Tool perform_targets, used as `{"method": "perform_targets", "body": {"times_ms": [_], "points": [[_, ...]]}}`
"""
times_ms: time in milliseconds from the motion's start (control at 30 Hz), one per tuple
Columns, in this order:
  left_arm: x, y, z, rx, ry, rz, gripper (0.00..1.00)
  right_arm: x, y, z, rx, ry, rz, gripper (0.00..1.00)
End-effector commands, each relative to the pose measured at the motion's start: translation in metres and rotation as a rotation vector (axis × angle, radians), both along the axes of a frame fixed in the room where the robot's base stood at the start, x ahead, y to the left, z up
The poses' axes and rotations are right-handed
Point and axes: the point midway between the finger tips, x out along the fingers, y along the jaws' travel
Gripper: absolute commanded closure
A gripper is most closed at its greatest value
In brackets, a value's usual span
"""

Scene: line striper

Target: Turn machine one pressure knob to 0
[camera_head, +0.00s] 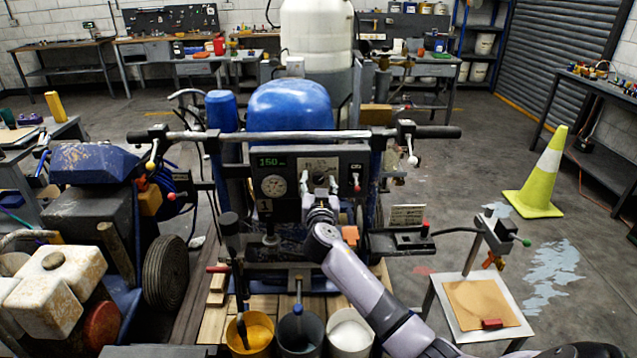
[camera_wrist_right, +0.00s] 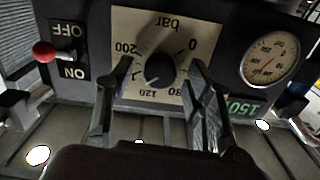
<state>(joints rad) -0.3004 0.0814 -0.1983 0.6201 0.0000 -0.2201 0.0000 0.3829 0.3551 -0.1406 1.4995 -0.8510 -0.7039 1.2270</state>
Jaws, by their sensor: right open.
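Machine one's black control panel (camera_head: 264,159) carries a "1" label, a green display reading about 150 and a round gauge (camera_head: 274,186). The pressure knob (camera_wrist_right: 160,69) is black and sits on a pale dial plate (camera_wrist_right: 125,32) marked in bar, upside down in the right wrist view. Its pale mark points between 120 and 200. My right gripper (camera_wrist_right: 152,75) is open, its fingers on either side of the knob with visible gaps. In the head view my right gripper (camera_head: 320,186) covers much of the dial. My left gripper is not in view.
A red-tipped ON/OFF switch (camera_wrist_right: 44,52) is beside the dial. The handlebar (camera_head: 290,135) runs above the panel. Several buckets (camera_head: 250,333) stand below it. A small stand (camera_head: 470,300) and a yellow cone (camera_head: 541,180) are at right.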

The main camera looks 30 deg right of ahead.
Motion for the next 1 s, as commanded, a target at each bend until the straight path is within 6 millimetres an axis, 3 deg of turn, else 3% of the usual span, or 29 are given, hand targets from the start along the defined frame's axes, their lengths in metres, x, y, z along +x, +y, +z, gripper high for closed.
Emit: {"method": "perform_targets", "body": {"times_ms": [267, 1000], "points": [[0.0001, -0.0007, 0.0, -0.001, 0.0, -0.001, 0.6, 0.0005, -0.0003, -0.0003, -0.001, 0.001, 0.0, 0.54], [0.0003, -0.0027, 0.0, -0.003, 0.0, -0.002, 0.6, 0.0003, -0.0001, -0.0005, 0.0, 0.001, 0.0, 1.0]]}}
